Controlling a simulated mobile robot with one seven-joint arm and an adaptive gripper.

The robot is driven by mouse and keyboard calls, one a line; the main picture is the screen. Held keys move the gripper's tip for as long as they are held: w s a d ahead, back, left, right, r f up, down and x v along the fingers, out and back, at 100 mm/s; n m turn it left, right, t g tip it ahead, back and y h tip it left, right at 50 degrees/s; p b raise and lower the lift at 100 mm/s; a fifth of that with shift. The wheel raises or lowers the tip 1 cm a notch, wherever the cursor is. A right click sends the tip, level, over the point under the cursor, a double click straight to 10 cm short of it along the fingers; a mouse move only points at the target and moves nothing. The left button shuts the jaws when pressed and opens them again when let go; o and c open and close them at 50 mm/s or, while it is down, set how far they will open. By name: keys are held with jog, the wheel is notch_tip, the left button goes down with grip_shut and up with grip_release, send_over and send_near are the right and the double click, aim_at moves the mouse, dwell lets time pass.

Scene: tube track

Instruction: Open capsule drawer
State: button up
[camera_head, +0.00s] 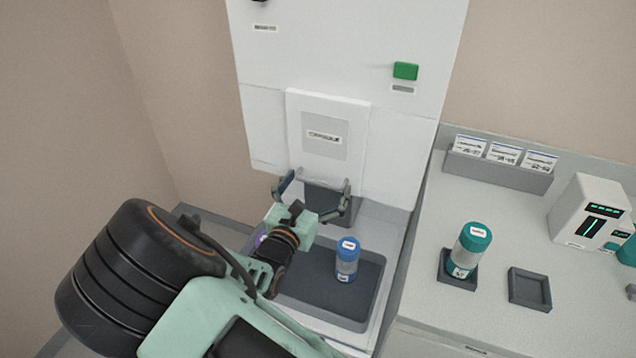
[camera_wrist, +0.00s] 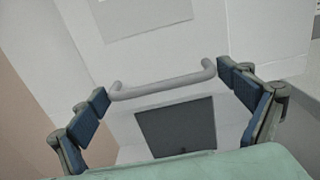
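The capsule drawer (camera_head: 327,134) is a white raised panel on the tall white cabinet, with a grey label plate reading what looks like "CAPSULE". Its light grey bar handle shows in the wrist view (camera_wrist: 160,87), running across between my fingers. My gripper (camera_head: 314,185) is open at the drawer's lower edge, its two fingertips spread wide to either side of the handle. In the wrist view the blue finger pads (camera_wrist: 166,90) stand near the two handle ends; whether they touch it I cannot tell. In the head view my gripper hides most of the handle.
A blue-capped capsule (camera_head: 347,259) stands in the dark tray (camera_head: 365,314) below. A teal capsule (camera_head: 468,252) stands in a holder on the right counter (camera_head: 433,290), near an empty square holder (camera_head: 529,289), a card rack (camera_head: 497,168) and a white device (camera_head: 588,212). A green button (camera_head: 405,71) is on the cabinet.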

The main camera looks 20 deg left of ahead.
jog(key=c, duration=0.8)
jog(key=s+a+p, duration=0.1)
jog(key=s+p, duration=0.1)
jog(key=s, duration=2.1)
jog(key=shift+s+a, duration=0.35)
jog(key=shift+a, duration=0.05)
jog(key=o, duration=1.3)
jog(key=s, duration=0.7)
jog(key=shift+s+a, duration=0.25)
jog(key=shift+a, duration=0.05)
